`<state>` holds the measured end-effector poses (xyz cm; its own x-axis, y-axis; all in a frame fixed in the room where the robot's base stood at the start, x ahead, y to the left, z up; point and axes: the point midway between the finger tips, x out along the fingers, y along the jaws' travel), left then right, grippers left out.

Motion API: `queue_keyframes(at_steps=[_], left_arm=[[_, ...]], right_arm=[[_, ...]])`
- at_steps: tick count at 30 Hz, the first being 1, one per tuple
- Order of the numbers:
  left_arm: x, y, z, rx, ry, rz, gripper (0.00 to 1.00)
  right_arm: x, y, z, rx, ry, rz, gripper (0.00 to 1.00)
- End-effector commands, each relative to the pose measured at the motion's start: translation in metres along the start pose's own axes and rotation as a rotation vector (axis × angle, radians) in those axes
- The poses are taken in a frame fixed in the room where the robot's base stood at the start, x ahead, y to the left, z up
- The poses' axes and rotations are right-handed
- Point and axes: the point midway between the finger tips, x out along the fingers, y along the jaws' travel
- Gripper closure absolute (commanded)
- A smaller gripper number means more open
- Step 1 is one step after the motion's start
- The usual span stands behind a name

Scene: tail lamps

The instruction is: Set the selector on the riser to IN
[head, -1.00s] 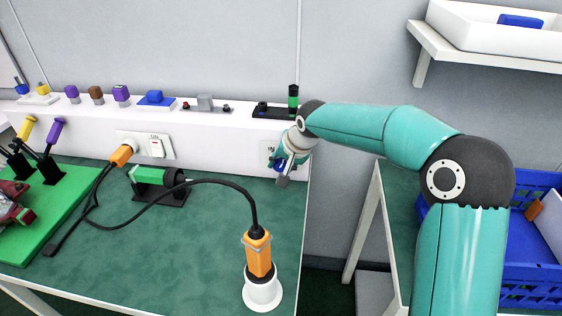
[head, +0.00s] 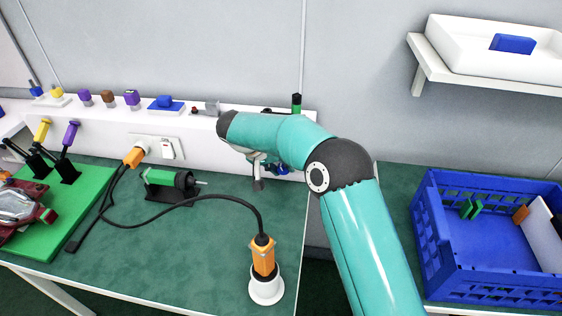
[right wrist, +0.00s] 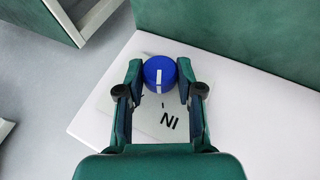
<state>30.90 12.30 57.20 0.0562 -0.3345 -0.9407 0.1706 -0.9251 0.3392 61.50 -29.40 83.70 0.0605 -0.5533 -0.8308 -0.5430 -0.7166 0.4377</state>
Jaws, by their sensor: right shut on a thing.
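The selector is a blue round knob with a white line (right wrist: 160,76) on a white plate on the riser's front face. In the right wrist view its line points down the picture, towards a small tick beside the letters IN, which read upside down. I cannot tell if line and tick match exactly. My right gripper (right wrist: 160,68) has one finger on each side of the knob and is shut on it. In the head view, blue of the knob (head: 281,168) shows beside my right gripper (head: 262,170), partly hidden by it. My left gripper is not in view.
The white riser (head: 225,152) runs along the back of the green bench (head: 205,235). An orange plug (head: 263,258) stands in a white holder, its black cable crossing the bench. A blue crate (head: 455,268) stands at right. A green-and-black device (head: 170,183) sits mid-bench.

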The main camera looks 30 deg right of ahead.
Motion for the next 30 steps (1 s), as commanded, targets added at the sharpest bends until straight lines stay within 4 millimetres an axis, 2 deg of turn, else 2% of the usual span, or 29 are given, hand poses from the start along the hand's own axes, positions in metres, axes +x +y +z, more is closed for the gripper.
queue_keyframes(at_steps=[9,24,25,29,30], left_arm=[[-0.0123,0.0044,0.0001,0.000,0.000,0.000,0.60],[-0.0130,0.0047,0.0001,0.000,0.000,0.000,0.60],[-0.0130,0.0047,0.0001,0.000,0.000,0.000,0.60],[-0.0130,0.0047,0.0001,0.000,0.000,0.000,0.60],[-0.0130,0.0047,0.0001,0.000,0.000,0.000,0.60]], right_arm=[[-0.0023,-0.0044,-0.0019,-0.051,0.009,0.111,0.99],[-0.0015,-0.0046,-0.0016,-0.061,0.009,0.132,0.99],[-0.0015,-0.0046,-0.0016,-0.061,0.009,0.132,0.62],[-0.0012,-0.0040,-0.0012,-0.060,0.007,0.134,0.41],[-0.0010,-0.0038,-0.0010,-0.060,0.006,0.134,0.38]])
